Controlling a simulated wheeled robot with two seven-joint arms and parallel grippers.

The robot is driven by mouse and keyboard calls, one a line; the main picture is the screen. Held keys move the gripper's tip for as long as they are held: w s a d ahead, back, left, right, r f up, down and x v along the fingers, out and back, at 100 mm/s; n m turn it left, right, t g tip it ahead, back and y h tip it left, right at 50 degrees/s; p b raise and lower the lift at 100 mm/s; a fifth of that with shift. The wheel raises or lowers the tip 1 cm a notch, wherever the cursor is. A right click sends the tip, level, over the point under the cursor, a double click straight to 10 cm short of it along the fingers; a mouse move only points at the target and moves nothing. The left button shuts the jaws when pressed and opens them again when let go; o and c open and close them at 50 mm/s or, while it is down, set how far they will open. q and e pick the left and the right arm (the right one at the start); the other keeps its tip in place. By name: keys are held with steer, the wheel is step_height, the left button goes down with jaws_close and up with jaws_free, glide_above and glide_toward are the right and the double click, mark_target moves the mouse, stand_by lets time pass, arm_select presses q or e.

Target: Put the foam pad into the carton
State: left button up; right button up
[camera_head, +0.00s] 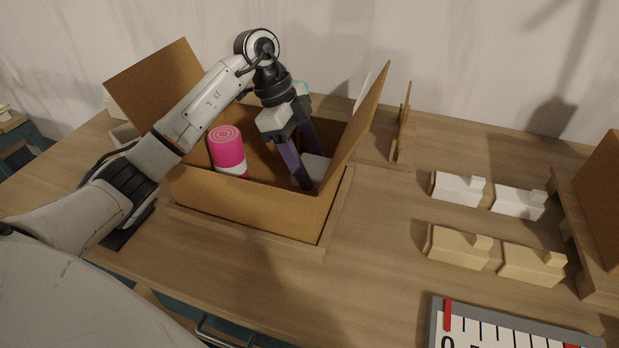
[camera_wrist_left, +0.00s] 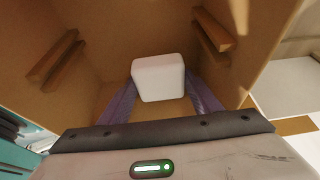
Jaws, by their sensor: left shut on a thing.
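The open cardboard carton (camera_head: 250,200) stands on the table left of centre with its flaps up. My left gripper (camera_head: 309,170) reaches down into its right part, with purple fingers. The fingers are shut on a white block, the foam pad (camera_head: 317,166), which is partly hidden behind a finger. In the left wrist view the foam pad (camera_wrist_left: 158,78) sits between the two fingers of the left gripper (camera_wrist_left: 160,88), with the carton's brown walls (camera_wrist_left: 120,30) around it. I cannot tell whether the pad touches the carton floor. My right gripper is not in view.
A pink and white roll (camera_head: 228,150) stands in the carton's left part. White blocks (camera_head: 459,189) and cream blocks (camera_head: 460,247) lie in rows on the right. A scale board (camera_head: 500,330) lies at the front right. The table between carton and blocks is clear.

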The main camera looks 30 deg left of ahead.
arm_select(q)
steer(key=shift+f, duration=2.35)
steer(key=o, duration=0.7)
steer(key=v, duration=1.2)
